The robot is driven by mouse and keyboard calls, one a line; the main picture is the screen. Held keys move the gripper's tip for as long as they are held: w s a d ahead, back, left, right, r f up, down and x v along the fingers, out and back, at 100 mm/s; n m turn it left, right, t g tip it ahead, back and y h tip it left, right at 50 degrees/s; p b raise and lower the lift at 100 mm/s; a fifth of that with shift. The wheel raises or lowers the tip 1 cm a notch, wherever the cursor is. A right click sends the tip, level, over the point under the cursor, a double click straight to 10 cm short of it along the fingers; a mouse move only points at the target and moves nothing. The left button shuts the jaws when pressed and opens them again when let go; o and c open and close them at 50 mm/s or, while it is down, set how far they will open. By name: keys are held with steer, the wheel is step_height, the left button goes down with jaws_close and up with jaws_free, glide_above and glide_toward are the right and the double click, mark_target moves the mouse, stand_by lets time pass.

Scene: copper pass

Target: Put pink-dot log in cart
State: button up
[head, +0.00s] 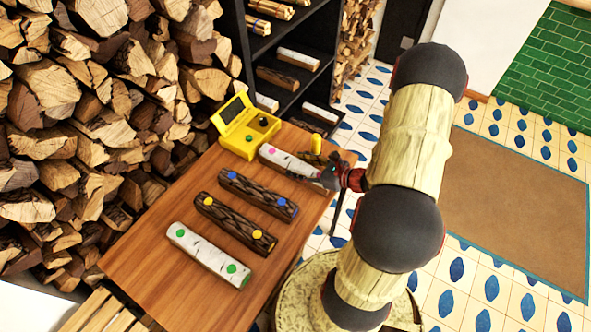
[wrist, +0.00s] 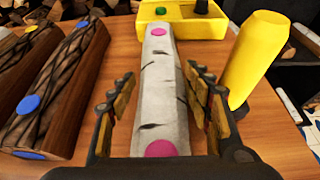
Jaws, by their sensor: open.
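The pink-dot log (head: 283,159) is a pale birch log with pink dots, lying on the wooden table's far right part. In the wrist view the log (wrist: 158,95) runs away from me between the fingers, a pink dot near each end. My gripper (head: 327,176) is at its near right end and hides that end in the head view. In the wrist view my gripper (wrist: 158,90) is open, one finger on each side of the log, with a visible gap at the left. I cannot make out a cart for certain; a slatted wooden piece (head: 96,309) shows at the lower left.
Logs with blue (head: 258,195), yellow (head: 235,223) and green dots (head: 208,254) lie on the table (head: 160,285). A yellow box (head: 240,137) and yellow cylinder (wrist: 256,55) stand close to the pink-dot log. Stacked firewood (head: 70,120) and a dark shelf (head: 290,50) lie beyond.

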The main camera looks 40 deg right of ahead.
steer(key=c, duration=0.3)
jaws_close()
stand_by(0.5)
